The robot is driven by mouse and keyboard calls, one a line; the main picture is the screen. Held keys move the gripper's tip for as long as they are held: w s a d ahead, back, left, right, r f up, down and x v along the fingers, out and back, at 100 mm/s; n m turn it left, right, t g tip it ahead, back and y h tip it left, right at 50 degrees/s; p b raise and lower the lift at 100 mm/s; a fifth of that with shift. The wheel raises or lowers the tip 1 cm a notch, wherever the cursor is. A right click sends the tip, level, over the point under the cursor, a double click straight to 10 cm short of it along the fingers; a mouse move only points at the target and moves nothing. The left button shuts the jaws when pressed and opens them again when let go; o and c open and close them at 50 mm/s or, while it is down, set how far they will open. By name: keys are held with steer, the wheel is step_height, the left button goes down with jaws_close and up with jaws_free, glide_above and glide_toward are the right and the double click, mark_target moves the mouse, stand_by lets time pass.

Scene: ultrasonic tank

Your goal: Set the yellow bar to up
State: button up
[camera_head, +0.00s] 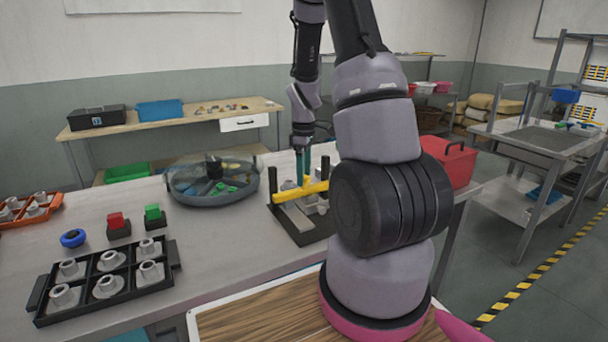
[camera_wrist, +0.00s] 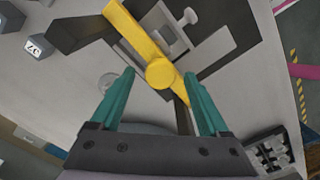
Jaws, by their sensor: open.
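The yellow bar (camera_wrist: 136,34) lies across a dark-framed fixture (camera_wrist: 218,48) with a light grey plate. It has a round yellow hub near one end. In the head view the yellow bar (camera_head: 298,192) sits on the fixture (camera_head: 283,219) at the middle of the table, partly hidden by my arm. My gripper (camera_wrist: 168,80) has two teal fingers spread apart, with the hub showing between and beyond their tips. In the head view my gripper (camera_head: 303,168) points down at the bar. Whether the fingers touch it I cannot tell.
A round tank (camera_head: 213,187) stands left of the fixture. A red box (camera_head: 450,165) stands right, behind my arm. A black tray (camera_head: 105,281) of grey parts, a blue ring (camera_head: 73,238) and red (camera_head: 117,222) and green (camera_head: 153,214) buttons lie left. Table between is clear.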

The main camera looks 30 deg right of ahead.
steer(key=shift+f, duration=0.35)
jaws_close()
stand_by(1.2)
